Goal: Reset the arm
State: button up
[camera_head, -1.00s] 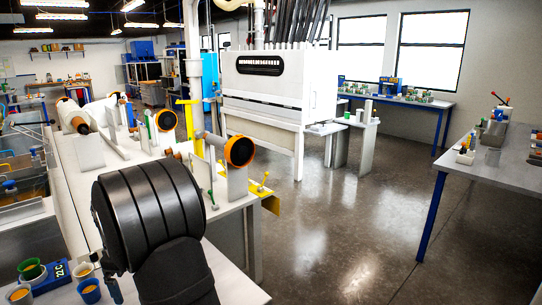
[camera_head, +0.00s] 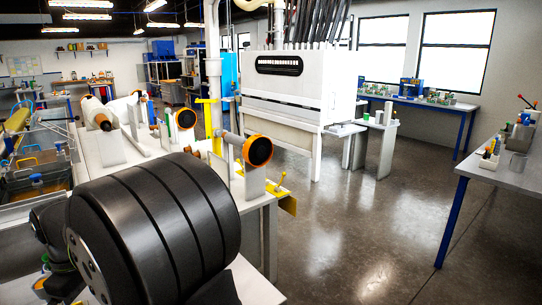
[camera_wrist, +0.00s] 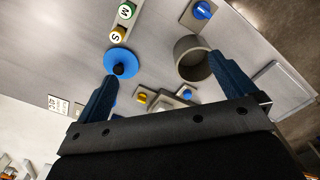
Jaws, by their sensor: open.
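My gripper (camera_wrist: 165,72) shows in the wrist view as two blue fingers, spread apart with nothing held between them. A grey table top lies beyond the fingers. A blue disc with a dark knob (camera_wrist: 122,65) is close by the left fingertip, and a grey round cup (camera_wrist: 192,58) is close by the right one. I cannot tell whether either is touched. In the head view, my black arm link fills the lower left, and I cannot make out the fingers there.
The wrist view shows a green "M" cap (camera_wrist: 126,11), a yellow "S" cap (camera_wrist: 116,34), a blue knob (camera_wrist: 202,10) and a pale tray (camera_wrist: 283,88). The head view shows a white cabinet (camera_head: 285,85), an orange-rimmed roller (camera_head: 258,151), a right-hand table (camera_head: 505,178) and open floor between.

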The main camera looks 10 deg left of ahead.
jog(key=s+a+f, duration=0.6)
jog(key=a+f, duration=0.2)
